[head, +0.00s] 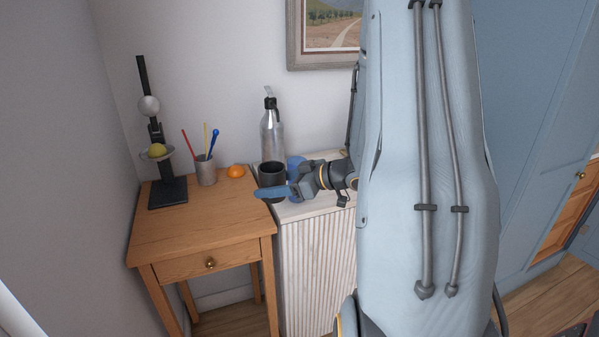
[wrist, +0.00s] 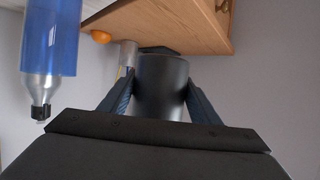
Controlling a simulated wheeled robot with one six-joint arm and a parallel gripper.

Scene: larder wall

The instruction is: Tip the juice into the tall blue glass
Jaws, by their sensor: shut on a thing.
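A dark cup (head: 272,170) is between the blue fingers of my gripper (head: 275,191), and its open rim faces up in the head view. The wrist view shows my gripper (wrist: 158,84) shut on the sides of the cup (wrist: 162,100). No juice is visible inside, and I cannot tell whether the cup is clear of the surface. The blue glass (head: 294,163) is behind my gripper, right of the cup, partly hidden.
A metal bottle (head: 271,137) with a black top stands behind the cup. The wooden desk (head: 158,229) holds an orange (head: 236,171), a pencil pot (head: 205,171) and a planet ornament (head: 168,191). A pale ribbed cabinet (head: 315,265) adjoins the desk. The desk's front is clear.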

